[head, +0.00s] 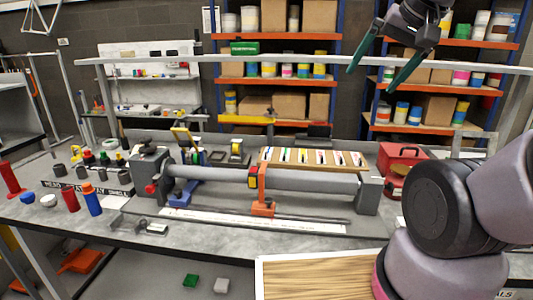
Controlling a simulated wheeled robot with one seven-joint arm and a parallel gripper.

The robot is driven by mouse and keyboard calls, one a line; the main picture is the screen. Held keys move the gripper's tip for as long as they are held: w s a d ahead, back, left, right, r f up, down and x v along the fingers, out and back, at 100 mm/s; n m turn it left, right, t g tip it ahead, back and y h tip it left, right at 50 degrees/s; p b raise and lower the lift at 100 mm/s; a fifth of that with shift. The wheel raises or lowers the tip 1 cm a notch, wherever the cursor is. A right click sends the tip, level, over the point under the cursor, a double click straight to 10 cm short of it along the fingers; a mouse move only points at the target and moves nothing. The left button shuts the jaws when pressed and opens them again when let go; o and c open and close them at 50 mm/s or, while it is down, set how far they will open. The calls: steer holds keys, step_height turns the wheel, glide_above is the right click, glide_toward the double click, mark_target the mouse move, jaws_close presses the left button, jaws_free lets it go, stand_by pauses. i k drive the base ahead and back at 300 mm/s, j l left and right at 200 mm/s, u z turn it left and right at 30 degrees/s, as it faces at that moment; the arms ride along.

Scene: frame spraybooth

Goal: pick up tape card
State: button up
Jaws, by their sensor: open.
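A light wooden board (362,164) with several pale, colour-marked strips lies at the back of the workbench, behind the long grey bar of a bench fixture. These strips may include the tape card, but at this size I cannot tell which item it is. My gripper (371,79) is at the upper right, with its two green-edged fingers spread and nothing between them. It is raised above the bench, in front of the shelves in the picture, and is clear of the board.
The bench fixture (215,173) with its orange clamp (262,195) spans the bench middle. A red toolbox (401,153) stands at the right. A blue bottle (92,203) and several small containers stand at the left. A wood-topped surface (315,277) is near at the bottom.

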mark_target(266, 155)
steer(key=l+z, duration=0.1)
steer(key=z, duration=2)
steer(key=k+j, duration=0.15)
steer(key=k, duration=0.25)
steer(key=k+j, duration=0.15)
steer(key=k, duration=0.25)
steer(key=k+u, duration=0.1)
steer(key=u, duration=0.4)
steer(key=j+u, duration=0.1)
steer(key=u, duration=0.4)
steer(key=k+j+u, duration=0.1)
steer(key=u, duration=0.4)
steer(key=i+j+u, duration=0.1)
steer(key=u, duration=0.2)
steer(key=i+u, duration=0.3)
